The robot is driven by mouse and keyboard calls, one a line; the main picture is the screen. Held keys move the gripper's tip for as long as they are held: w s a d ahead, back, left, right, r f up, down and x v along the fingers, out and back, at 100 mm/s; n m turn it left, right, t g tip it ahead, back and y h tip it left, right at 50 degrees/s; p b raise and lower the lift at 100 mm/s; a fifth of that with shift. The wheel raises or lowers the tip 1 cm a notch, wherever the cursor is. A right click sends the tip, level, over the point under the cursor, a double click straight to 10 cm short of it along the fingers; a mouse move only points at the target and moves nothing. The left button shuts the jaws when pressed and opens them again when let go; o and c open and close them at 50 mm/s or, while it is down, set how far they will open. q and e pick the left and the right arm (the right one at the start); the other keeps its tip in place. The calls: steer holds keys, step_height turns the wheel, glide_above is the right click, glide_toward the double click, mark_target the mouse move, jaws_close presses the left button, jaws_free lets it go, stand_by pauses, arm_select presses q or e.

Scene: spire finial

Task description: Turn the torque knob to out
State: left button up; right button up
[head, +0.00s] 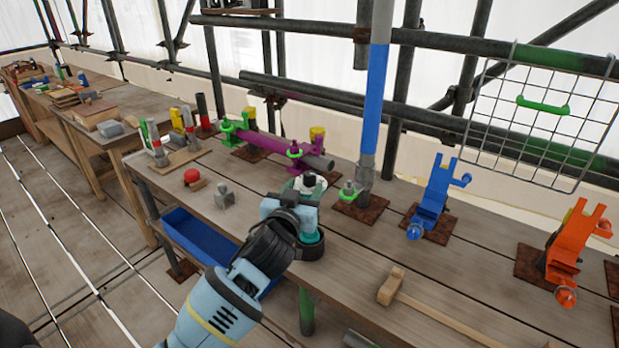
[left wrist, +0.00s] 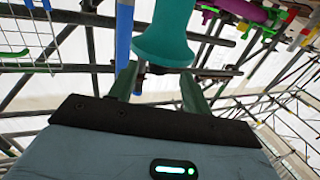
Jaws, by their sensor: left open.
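A teal flared piece (left wrist: 164,38) fills the upper middle of the left wrist view, close to my left gripper (left wrist: 162,70). Its two green fingers stand apart, with the piece's wide end in front of or between them; I cannot tell whether they touch. In the head view my left gripper (head: 306,187) is over the workbench, and a teal cylinder (head: 313,248) on a dark base shows just below my wrist. No part can be clearly made out as the torque knob; the wrist may hide it. My right gripper is not in view.
The workbench (head: 355,245) carries a mallet (head: 395,288), a blue clamp (head: 434,195), an orange clamp (head: 572,245), a red button (head: 191,175) and a purple pipe (head: 270,145). A blue post (head: 375,90) rises behind my gripper. A blue tray (head: 197,236) is at the bench's left front.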

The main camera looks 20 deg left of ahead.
mark_target(307, 181)
arm_select(q)
steer(key=shift+w, duration=2.45)
steer(key=shift+c, duration=0.3)
steer(key=c, duration=0.9)
